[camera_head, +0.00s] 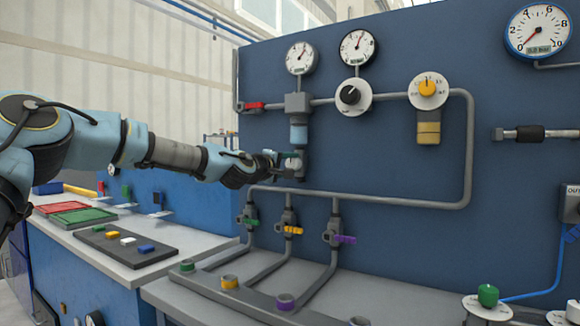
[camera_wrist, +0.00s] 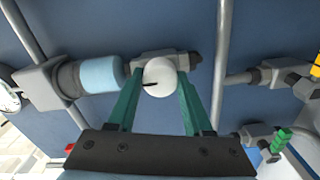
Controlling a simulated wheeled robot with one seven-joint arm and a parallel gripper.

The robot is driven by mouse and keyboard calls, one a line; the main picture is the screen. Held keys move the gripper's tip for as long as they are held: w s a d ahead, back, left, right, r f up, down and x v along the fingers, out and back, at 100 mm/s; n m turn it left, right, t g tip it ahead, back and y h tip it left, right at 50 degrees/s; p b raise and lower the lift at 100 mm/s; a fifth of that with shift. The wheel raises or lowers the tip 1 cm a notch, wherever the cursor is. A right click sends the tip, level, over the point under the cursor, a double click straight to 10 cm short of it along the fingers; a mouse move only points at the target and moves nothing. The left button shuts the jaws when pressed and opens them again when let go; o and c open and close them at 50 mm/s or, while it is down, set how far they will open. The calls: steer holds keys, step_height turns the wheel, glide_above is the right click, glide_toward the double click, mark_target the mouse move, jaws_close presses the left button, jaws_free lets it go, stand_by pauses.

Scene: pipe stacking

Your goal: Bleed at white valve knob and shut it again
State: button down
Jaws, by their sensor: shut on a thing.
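The white valve knob (camera_wrist: 159,78) is a round white knob with a dark pointer mark, below the light blue cylinder (camera_head: 299,134) on the blue panel. In the wrist view my gripper (camera_wrist: 159,82) has its two green fingers on either side of the knob, shut on it. In the head view my gripper (camera_head: 277,160) reaches the panel from the left, and the knob (camera_head: 292,164) shows partly between the fingers. The dark pointer points left in the wrist view.
Gauges (camera_head: 301,58) and a black knob (camera_head: 349,94) sit above on the panel. A red-handled valve (camera_head: 251,106) is up left. Green, yellow and purple (camera_head: 345,239) valve handles are below. Grey pipes run close around my gripper. A bench (camera_head: 130,257) with trays is at left.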

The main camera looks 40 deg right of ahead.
steer(key=shift+c, duration=1.5)
jaws_free()
steer(key=b+v, duration=0.2)
steer(key=v, duration=0.8)
steer(key=shift+a, duration=0.4)
